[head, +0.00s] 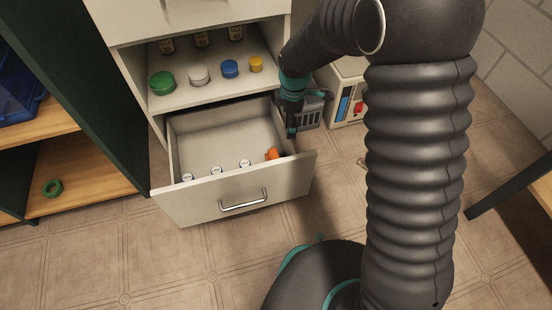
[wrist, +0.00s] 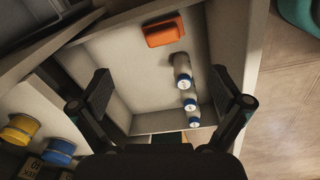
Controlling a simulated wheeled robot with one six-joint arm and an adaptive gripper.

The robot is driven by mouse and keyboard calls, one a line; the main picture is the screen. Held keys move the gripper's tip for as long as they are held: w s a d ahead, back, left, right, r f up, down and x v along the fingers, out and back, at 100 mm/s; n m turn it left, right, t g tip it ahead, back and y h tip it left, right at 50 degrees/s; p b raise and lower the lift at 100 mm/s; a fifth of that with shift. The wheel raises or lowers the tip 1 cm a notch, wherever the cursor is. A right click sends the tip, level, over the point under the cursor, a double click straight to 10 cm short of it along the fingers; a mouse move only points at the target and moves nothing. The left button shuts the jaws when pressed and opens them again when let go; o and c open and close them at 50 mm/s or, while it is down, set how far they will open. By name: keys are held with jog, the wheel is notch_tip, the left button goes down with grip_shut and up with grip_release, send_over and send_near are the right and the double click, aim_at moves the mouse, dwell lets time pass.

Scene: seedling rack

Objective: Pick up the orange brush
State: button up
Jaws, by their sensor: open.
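The orange brush (head: 272,154) lies inside the open drawer (head: 232,210), near its right front corner in the head view. In the wrist view the brush (wrist: 164,31) shows as an orange block near the top, against the drawer floor. My gripper (head: 293,128) hangs over the drawer's right side wall in the head view. In the wrist view its two fingers (wrist: 162,92) are spread wide apart with nothing between them touching. The brush lies beyond the fingertips, clear of both. Its underside is hidden.
Jars with coloured lids, including a green one (head: 162,82), sit on the shelf above. A pale box (head: 347,95) stands right of the cabinet. The drawer's middle floor is bare.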

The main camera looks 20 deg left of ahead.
jog(key=a+f+n, duration=0.3)
jog(key=a+f, duration=0.2)
jog(key=f, duration=0.2)
send_over(275, 156)
jog(key=shift+g, duration=0.3)
jog(key=f, duration=0.7)
jog(key=shift+s+f+b, duration=0.15)
jog(key=shift+s+b, duration=0.05)
jog(key=shift+b, duration=0.15)
jog(key=shift+w+f+b, duration=0.15)
jog(key=shift+f+b, duration=0.35)
jog(key=shift+f, duration=2.65)
jog(key=c, duration=1.1)
